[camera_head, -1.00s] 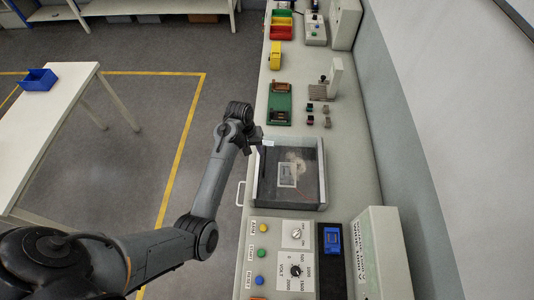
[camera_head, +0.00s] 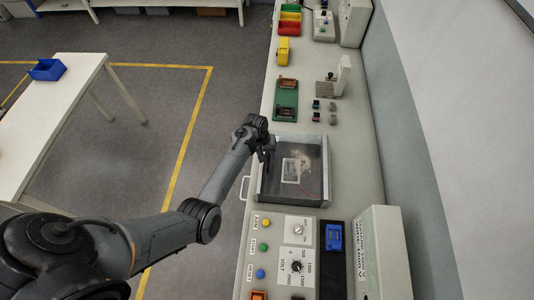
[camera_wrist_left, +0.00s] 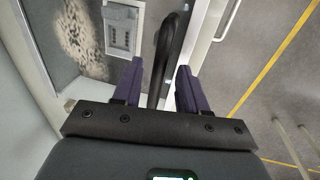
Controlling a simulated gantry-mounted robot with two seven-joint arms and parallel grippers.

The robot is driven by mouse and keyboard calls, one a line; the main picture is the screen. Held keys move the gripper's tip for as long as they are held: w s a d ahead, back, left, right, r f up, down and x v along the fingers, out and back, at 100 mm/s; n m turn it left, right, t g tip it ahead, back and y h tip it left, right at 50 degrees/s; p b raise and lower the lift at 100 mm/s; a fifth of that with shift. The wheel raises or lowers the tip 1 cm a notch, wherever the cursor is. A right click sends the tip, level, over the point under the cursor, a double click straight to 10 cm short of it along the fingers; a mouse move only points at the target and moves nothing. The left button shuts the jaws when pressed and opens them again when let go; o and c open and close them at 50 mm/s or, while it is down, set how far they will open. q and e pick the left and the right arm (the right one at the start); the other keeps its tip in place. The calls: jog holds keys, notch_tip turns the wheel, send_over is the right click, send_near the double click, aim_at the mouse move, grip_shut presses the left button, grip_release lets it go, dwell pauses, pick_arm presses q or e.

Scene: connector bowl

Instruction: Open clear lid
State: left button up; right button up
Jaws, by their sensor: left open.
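My left gripper (camera_head: 267,151) is at the far left edge of the lid. In the left wrist view its two purple fingers (camera_wrist_left: 158,78) are apart, with a black curved handle (camera_wrist_left: 171,45) between them. I cannot tell whether either finger touches the handle. My right gripper is not in view.
A control panel with coloured buttons and a dial (camera_head: 297,266) stands just nearer than the box. A green fixture (camera_head: 286,99) and small connectors are beyond it. A white rail handle (camera_head: 244,188) sticks out from the bench's left side. Open floor lies to the left.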

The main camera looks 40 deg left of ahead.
pick_arm(q)
jog(key=shift+c, duration=0.3)
grip_shut()
jog(key=shift+w, duration=0.1)
